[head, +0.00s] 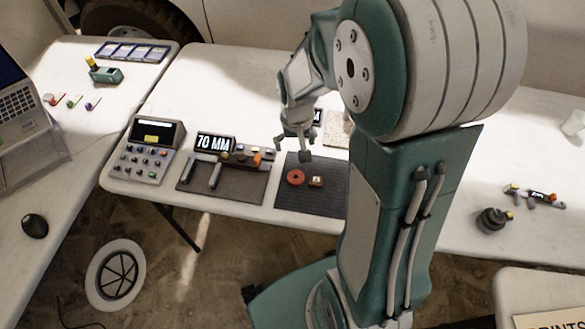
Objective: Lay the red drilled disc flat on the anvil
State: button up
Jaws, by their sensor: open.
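The red drilled disc (296,177) lies flat on a dark ribbed mat (290,202) near the front edge of the middle table. A small brown block with a pale top (316,181) lies just right of it. My gripper (293,150) points down above the far part of the mat, just behind the disc in the picture. Its fingers are apart, with nothing seen between them. I cannot tell for sure which thing is the anvil. A gauge-like tool with grey jaws (214,173) lies on another mat to the left, beside a display reading 70 MM (214,143).
A control box with knobs (146,150) stands left of the gauge. A dark round weight-like object (490,219) and small tools (536,196) are on the right. My arm hides the table's middle right. The white tabletop (220,85) behind the display is clear.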

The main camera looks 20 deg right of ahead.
send_over(296, 175)
notch_tip(296, 175, down, 5)
jog(key=shift+g, duration=0.4)
jog(key=f, duration=1)
jog(key=shift+s+a+f, duration=0.2)
jog(key=shift+s+f, duration=0.1)
jog(key=shift+f, duration=0.05)
jog(key=c, duration=1.2)
jog(key=shift+r, duration=0.15)
